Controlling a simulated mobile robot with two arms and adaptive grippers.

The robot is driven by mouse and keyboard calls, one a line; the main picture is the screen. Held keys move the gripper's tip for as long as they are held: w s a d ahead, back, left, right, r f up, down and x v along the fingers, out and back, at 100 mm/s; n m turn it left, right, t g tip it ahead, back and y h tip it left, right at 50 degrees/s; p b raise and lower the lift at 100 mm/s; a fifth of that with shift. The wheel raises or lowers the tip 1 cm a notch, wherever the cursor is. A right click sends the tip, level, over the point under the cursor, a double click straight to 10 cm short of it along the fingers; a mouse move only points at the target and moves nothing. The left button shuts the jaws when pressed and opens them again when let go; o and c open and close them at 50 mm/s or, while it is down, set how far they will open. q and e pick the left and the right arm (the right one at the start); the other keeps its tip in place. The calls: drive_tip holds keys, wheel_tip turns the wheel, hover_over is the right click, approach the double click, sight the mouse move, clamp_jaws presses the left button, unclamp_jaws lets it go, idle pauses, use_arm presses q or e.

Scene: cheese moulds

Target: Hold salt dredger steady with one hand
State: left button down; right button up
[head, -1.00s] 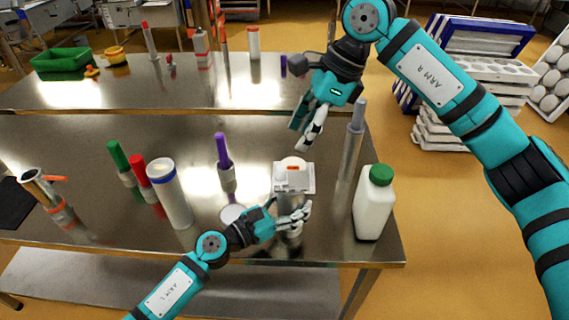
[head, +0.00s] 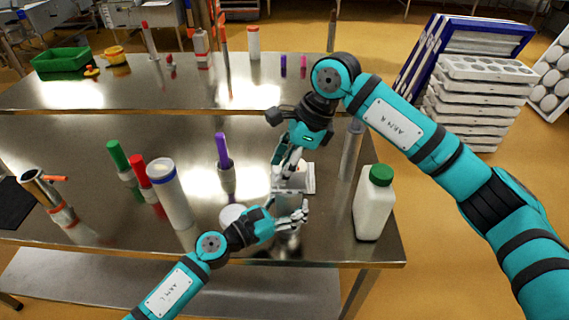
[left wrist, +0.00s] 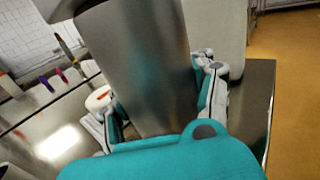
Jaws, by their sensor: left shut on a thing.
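The salt dredger (left wrist: 145,65), a plain metal cylinder, fills the middle of the left wrist view, between the fingers of my left gripper (left wrist: 165,105). In the head view the dredger (head: 283,203) is small and partly covered by those fingers. It stands near the front edge of the steel table. My left gripper (head: 292,218) is shut on its side.
A white bottle with a green cap (head: 374,205) stands right of the dredger, near the table (head: 80,145) corner. A tall metal cylinder (head: 351,152) stands behind it. To the left are a purple-topped tool (head: 225,165) and a white cylinder with a blue band (head: 171,195).

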drive_tip(key=shift+w, duration=0.1)
clamp_jaws()
drive_tip(key=shift+w+d, duration=0.1)
drive_tip(key=d, duration=0.5)
drive_tip(key=shift+w+d+r, duration=0.1)
drive_tip(key=shift+w+d, duration=0.05)
drive_tip(key=shift+o, duration=0.4)
unclamp_jaws()
drive_tip(key=shift+o, duration=1)
drive_tip(key=shift+s, duration=0.2)
drive_tip(key=shift+a, duration=0.2)
